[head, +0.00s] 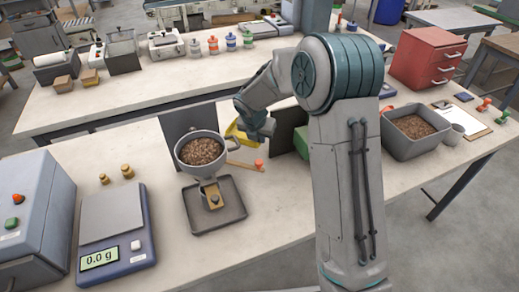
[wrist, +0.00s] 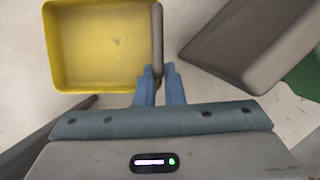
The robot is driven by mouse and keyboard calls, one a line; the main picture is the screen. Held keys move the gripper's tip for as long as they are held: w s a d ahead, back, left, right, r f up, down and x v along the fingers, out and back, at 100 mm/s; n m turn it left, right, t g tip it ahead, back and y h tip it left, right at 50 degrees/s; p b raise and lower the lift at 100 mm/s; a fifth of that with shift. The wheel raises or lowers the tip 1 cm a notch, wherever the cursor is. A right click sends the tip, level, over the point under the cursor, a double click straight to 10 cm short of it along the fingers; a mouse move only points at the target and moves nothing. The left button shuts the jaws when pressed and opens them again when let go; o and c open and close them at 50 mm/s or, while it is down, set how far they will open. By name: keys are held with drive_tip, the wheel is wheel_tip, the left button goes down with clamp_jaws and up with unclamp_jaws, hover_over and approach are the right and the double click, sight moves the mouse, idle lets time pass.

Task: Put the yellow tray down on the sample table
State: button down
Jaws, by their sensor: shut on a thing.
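My gripper (wrist: 158,70) is shut on the right edge of the yellow tray (wrist: 92,45), with a blue finger on either side of a grey bar there. The tray looks empty and hangs out ahead of the fingers. In the head view the yellow tray (head: 236,132) is mostly hidden behind the hopper and my wrist. It is over the far part of the near bench (head: 290,200); I cannot tell its height above the bench. My fingertips are hidden in the head view. Nothing in view marks which bench is the sample table.
A hopper of pellets (head: 202,150) stands above a dark square tray (head: 214,207). A scale (head: 117,235) reading 0.0 g is at left. A grey bin of pellets (head: 412,135) and clipboard (head: 461,118) are at right. A far bench (head: 150,90) holds several bottles.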

drive_tip(key=shift+f, duration=2.95)
drive_tip(key=shift+f, duration=0.1)
drive_tip(key=c, duration=1.8)
unclamp_jaws()
